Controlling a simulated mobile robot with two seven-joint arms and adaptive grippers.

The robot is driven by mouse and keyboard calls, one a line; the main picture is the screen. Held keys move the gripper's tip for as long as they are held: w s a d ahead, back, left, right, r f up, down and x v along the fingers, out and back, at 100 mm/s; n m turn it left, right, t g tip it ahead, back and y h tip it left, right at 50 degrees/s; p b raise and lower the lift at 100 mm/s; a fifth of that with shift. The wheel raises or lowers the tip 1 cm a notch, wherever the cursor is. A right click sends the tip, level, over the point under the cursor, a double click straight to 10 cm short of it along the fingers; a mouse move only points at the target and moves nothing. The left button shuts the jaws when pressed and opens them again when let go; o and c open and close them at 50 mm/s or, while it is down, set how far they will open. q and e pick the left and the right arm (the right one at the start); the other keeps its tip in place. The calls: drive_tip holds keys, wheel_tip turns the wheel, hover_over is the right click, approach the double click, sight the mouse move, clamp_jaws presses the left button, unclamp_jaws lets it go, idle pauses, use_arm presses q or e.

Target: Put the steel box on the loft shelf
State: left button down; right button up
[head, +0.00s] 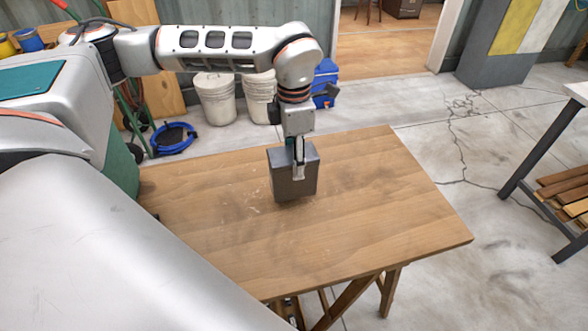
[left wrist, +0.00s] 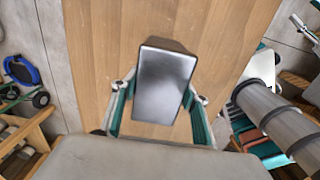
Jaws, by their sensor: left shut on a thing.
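The steel box (head: 282,184) is a dark grey block at the middle of the wooden table in the head view. It also shows in the left wrist view (left wrist: 163,80), its smooth grey top between the two fingers. My left gripper (head: 298,172) comes down on it from above and is shut on it. In the left wrist view the teal-padded fingers of my left gripper (left wrist: 157,107) stand on both sides of the box. Whether the box touches the table is hard to tell. The loft shelf cannot be made out. My right gripper is not in view.
The wooden table (head: 400,215) is otherwise bare. White buckets (head: 215,98), a blue cooler (head: 325,80) and a blue coiled hose (head: 172,138) stand behind it. A dark-legged rack (head: 545,145) with wooden pieces is at the right. Cracked concrete floor lies open between table and rack.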

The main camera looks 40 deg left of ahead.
use_arm(q)
drive_tip(key=shift+f, duration=1.85)
drive_tip(key=shift+f, duration=0.2)
drive_tip(key=c, duration=1.1)
unclamp_jaws()
